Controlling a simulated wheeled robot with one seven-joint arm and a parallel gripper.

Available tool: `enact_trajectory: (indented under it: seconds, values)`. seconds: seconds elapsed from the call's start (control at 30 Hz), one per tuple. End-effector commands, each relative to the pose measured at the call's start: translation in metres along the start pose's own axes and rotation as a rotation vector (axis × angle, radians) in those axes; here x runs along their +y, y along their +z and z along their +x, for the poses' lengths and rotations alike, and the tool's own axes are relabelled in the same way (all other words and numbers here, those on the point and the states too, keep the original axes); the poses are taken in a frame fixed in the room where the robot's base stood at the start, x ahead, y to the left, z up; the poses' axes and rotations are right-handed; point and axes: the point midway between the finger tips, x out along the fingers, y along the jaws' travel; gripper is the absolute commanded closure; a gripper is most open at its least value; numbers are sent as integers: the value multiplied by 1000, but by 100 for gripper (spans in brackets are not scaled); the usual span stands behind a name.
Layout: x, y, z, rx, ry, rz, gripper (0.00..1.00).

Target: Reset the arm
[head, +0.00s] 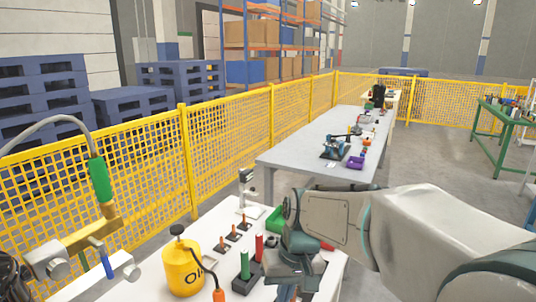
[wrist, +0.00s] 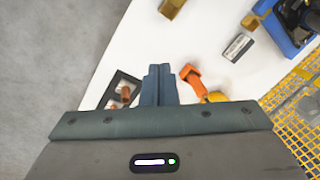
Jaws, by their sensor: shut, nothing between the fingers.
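My gripper is seen from above in the wrist view (wrist: 158,72), its two dark fingers together with nothing between them. It is over the white table (wrist: 150,30), and its height above the top is hard to judge. In the head view my arm reaches in from the right and bends down over the front white table (head: 215,215). The fingertips are mostly hidden there at the bottom edge.
A yellow oil can (head: 183,270), a green-handled tool (head: 244,264) and a green bin (head: 275,220) stand close to my arm. The wrist view shows an orange part (wrist: 190,76) beside the fingers. Yellow mesh fence (head: 225,145) runs behind the table.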

Motion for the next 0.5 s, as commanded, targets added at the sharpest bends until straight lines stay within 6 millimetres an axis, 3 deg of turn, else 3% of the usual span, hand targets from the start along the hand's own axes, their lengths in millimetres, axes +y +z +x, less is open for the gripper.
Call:
enact_trajectory:
  seconds: [0.3, 0.5]
  values:
    - [59, 66, -12, 140, 134, 119, 100]
    - [84, 101, -11, 211, 178, 175, 100]
